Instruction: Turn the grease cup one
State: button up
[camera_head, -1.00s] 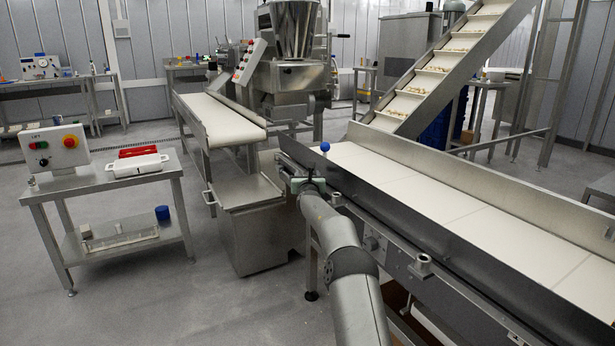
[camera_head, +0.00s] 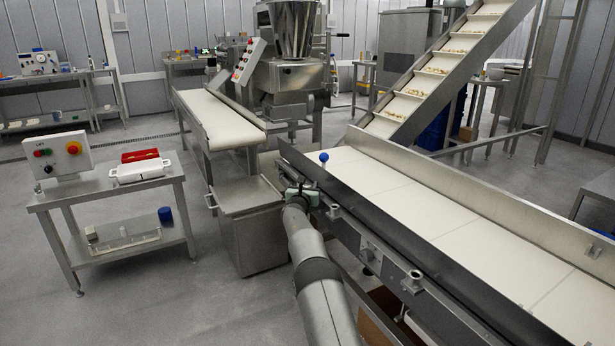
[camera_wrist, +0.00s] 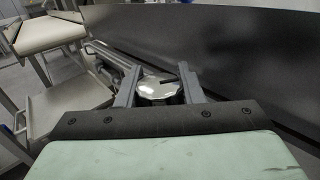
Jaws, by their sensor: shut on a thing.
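The grease cup (camera_wrist: 158,92) shows in the wrist view as a round, faceted metal cap with a dark slot in its top. The two fingers of my gripper (camera_wrist: 159,75) stand on either side of it, shut on it. In the head view my gripper (camera_head: 298,194) is at the near side of the conveyor (camera_head: 400,195), close to its left end. My wrist and arm hide the held cup there. Other round metal fittings, one close to my gripper (camera_head: 335,211) and one farther right (camera_head: 412,281), sit along the same conveyor side.
A blue ball knob (camera_head: 323,157) stands close beyond my gripper. The conveyor's dark side wall (camera_wrist: 230,50) rises beside the fingers. A steel bin (camera_head: 250,235) stands to the left. A small table (camera_head: 110,186) with a control box stands farther left, with open floor between.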

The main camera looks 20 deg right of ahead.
dwell(0.3)
jog(key=o, duration=1)
jog(key=shift+a, duration=0.1)
jog(key=shift+s+a, duration=0.35)
jog(key=shift+a, duration=0.1)
jog(key=p+v, duration=0.1)
jog(key=v, duration=1.5)
jog(key=shift+s, duration=0.25)
